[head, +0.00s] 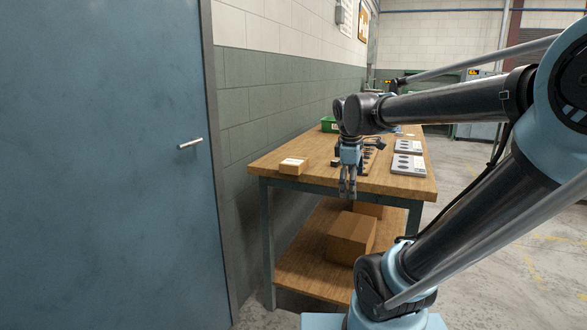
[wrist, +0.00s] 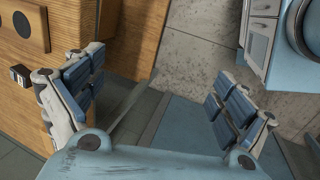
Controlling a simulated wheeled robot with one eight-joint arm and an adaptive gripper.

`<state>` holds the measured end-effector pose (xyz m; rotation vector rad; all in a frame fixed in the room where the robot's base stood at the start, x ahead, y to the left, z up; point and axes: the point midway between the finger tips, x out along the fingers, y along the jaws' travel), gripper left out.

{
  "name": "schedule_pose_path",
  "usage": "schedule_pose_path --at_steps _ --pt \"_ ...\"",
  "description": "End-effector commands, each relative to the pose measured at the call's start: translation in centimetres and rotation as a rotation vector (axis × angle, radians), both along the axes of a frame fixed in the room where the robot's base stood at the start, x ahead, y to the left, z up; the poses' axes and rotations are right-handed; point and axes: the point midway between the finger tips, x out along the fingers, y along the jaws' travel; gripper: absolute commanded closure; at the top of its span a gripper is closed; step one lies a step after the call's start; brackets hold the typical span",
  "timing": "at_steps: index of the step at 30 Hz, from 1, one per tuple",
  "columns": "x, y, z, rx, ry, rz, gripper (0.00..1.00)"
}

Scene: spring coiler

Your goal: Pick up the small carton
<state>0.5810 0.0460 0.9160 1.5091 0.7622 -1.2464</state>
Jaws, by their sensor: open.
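The small carton (head: 293,165) is a brown box with a pale label on top. It lies near the left front corner of the wooden table (head: 265,165) in the head view. My gripper (head: 348,192) hangs at the table's front edge, to the right of the carton and apart from it. In the wrist view my gripper (wrist: 150,95) has its two fingers spread wide, with nothing between them. The carton does not show in the wrist view.
A larger cardboard box (head: 350,237) stands on the lower shelf. A green bin (head: 328,124) and grey panels with dark holes (head: 408,165) are on the table top. A wall runs along the left side, with a blue door (head: 105,150) nearer me.

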Motion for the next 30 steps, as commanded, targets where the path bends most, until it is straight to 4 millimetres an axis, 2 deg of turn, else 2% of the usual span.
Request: schedule_pose_path --at_steps 1,3,9,15,18,21,24,27,30 --pt "1.7 1.3 1.4 -0.037 0.001 0.105 0.06" --pt "3.8 2.9 3.0 -0.096 0.004 0.261 0.06" --pt "9.6 8.6 7.3 -0.276 0.016 0.702 0.06" --pt "14.2 15.3 10.6 -0.456 0.034 1.103 0.06" --pt "15.7 18.0 11.7 -0.529 0.044 1.250 0.06" --pt "16.7 19.9 12.4 -0.582 0.052 1.353 0.06" --pt "17.2 21.0 12.6 -0.611 0.056 1.410 0.06" --pt "17.7 21.3 12.3 -0.624 0.058 1.432 0.06" --pt "18.4 21.0 11.1 -0.624 0.059 1.432 0.06"
